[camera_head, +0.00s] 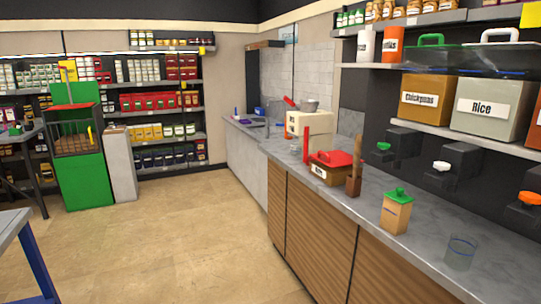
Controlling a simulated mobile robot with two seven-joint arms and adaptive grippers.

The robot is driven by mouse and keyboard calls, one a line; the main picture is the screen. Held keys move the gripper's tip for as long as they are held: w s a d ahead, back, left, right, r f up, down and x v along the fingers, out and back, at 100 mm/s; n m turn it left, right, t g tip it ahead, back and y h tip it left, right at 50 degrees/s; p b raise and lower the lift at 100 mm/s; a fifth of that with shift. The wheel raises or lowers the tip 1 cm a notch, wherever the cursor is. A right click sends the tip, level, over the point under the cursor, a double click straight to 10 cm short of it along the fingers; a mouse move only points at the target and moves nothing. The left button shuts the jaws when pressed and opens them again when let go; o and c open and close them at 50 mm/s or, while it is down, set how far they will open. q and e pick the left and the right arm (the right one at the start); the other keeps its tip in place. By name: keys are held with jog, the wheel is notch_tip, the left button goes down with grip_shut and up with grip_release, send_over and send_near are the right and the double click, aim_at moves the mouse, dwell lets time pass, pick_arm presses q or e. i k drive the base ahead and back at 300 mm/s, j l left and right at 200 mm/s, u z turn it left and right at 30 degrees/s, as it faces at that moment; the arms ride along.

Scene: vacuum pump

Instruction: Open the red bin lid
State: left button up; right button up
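A small brown bin (323,175) with a white label stands on the grey counter at right of centre. Its red lid (337,158) lies over its top. A narrow red upright piece (306,145) stands at the bin's left end; I cannot tell whether it is part of the lid. Neither of my grippers shows in the head view, and nothing is seen touching the bin.
On the counter (400,252), a wooden utensil holder (354,185), a green-lidded container (397,212) and a glass (460,252) stand right of the bin. A cream appliance (309,130) is behind it. Dispensers (450,160) line the wall. The floor (180,240) is open.

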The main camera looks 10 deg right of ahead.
aim_at(336, 158)
jog(key=i+j, duration=0.1)
jog(key=i, duration=0.6)
jog(key=i+j+u, duration=0.1)
jog(key=i, duration=0.6)
jog(key=i+z, duration=0.35)
jog(key=i+j+z, duration=0.2)
jog(key=z, duration=0.15)
jog(key=i+j+z, duration=0.25)
jog(key=z, duration=0.15)
jog(key=i+j+z, duration=0.2)
jog(key=z, duration=0.15)
jog(key=i+j+z, duration=0.15)
jog(key=z, duration=0.2)
jog(key=i+j+z, duration=0.1)
jog(key=j+z, duration=0.2)
